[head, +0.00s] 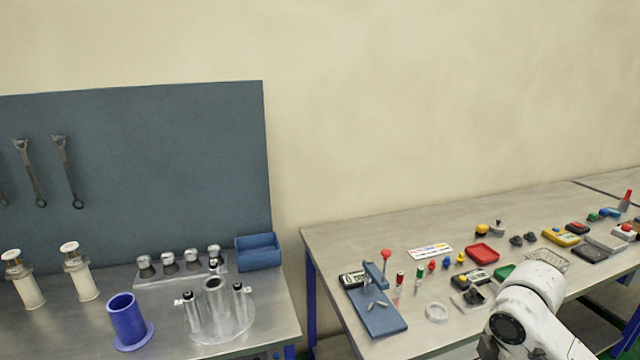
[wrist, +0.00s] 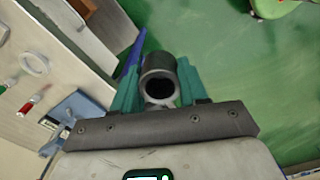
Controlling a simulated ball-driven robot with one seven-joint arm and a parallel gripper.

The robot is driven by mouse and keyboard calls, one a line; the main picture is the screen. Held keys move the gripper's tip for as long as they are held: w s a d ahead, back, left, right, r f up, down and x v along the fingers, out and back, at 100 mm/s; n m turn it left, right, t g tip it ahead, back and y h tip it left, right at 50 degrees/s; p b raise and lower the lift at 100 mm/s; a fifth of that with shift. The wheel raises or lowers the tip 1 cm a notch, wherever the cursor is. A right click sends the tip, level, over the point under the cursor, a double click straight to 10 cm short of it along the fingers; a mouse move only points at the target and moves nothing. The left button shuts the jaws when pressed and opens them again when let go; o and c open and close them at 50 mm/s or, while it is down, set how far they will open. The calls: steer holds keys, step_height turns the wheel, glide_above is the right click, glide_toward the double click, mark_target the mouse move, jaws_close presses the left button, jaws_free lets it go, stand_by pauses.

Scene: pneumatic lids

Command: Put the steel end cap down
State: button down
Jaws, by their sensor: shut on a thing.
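The steel end cap (wrist: 157,66) is a short dark-grey cylinder with its round opening facing the wrist camera. My gripper (wrist: 158,84) is shut on it, with one teal finger on each side. Behind the cap in the wrist view are a blue table leg and green floor. In the head view only a white link of my arm shows at the lower right. My gripper and the held cap are out of that picture.
The right bench (head: 335,240) carries a blue press-like fixture (head: 378,312), a white ring (head: 436,312), a red tray (head: 482,254) and several small parts. The left bench holds a rack (head: 150,282) of metal caps, a blue flanged tube (head: 127,322) and a blue bin (head: 258,252).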

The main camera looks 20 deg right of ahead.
steer(key=shift+a+f, duration=0.15)
steer(key=shift+a, duration=0.1)
steer(key=a+f+m+b, duration=0.5)
steer(key=a+f+m, duration=0.8)
steer(key=a+f, duration=0.7)
steer(key=shift+a+f+m, duration=0.4)
steer(key=shift+f, duration=0.45)
steer(key=shift+a, duration=0.1)
